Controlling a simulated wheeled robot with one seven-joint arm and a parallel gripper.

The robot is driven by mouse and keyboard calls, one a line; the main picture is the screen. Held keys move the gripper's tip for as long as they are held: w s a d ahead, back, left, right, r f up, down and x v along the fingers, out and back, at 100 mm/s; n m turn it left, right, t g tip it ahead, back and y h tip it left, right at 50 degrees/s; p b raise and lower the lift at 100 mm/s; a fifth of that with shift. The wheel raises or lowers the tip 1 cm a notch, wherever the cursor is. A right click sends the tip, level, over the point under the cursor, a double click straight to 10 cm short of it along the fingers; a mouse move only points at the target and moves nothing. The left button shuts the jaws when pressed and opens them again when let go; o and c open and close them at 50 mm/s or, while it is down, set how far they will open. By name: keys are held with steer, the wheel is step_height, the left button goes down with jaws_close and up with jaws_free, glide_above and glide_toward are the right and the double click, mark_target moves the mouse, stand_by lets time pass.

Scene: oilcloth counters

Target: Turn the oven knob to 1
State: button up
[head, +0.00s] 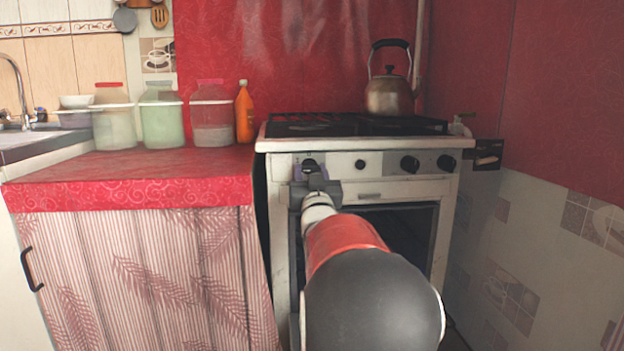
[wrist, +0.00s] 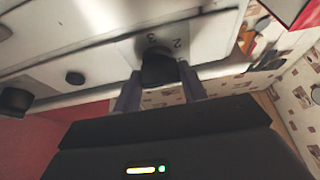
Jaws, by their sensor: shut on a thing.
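The white stove (head: 284,145) stands against the red wall, with a row of black knobs on its front panel. My gripper (head: 311,178) reaches the leftmost oven knob (head: 309,163). In the wrist view, the two fingers of my gripper (wrist: 160,82) sit on either side of the black knob (wrist: 158,66) and are shut on it. The printed digits 2 and 3 show on the panel beside the knob. The digit 1 and the knob's pointer cannot be made out.
Other knobs (head: 409,165) sit to the right on the panel. A kettle (head: 389,93) stands on the stovetop. The red-covered counter (head: 140,172) at left holds several jars and an orange bottle (head: 244,113). The tiled wall (head: 560,245) is close at right.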

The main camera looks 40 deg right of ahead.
steer(key=m+g+h, duration=0.1)
steer(key=m, duration=0.3)
steer(key=m+g+h, duration=0.2)
steer(key=m, duration=0.2)
steer(key=shift+w+a, duration=0.1)
steer(key=shift+a, duration=0.05)
steer(key=o, duration=1)
steer(key=v, duration=0.7)
steer(key=shift+s+a+f, duration=0.1)
steer(key=shift+s+a, duration=0.15)
steer(key=shift+s, duration=0.05)
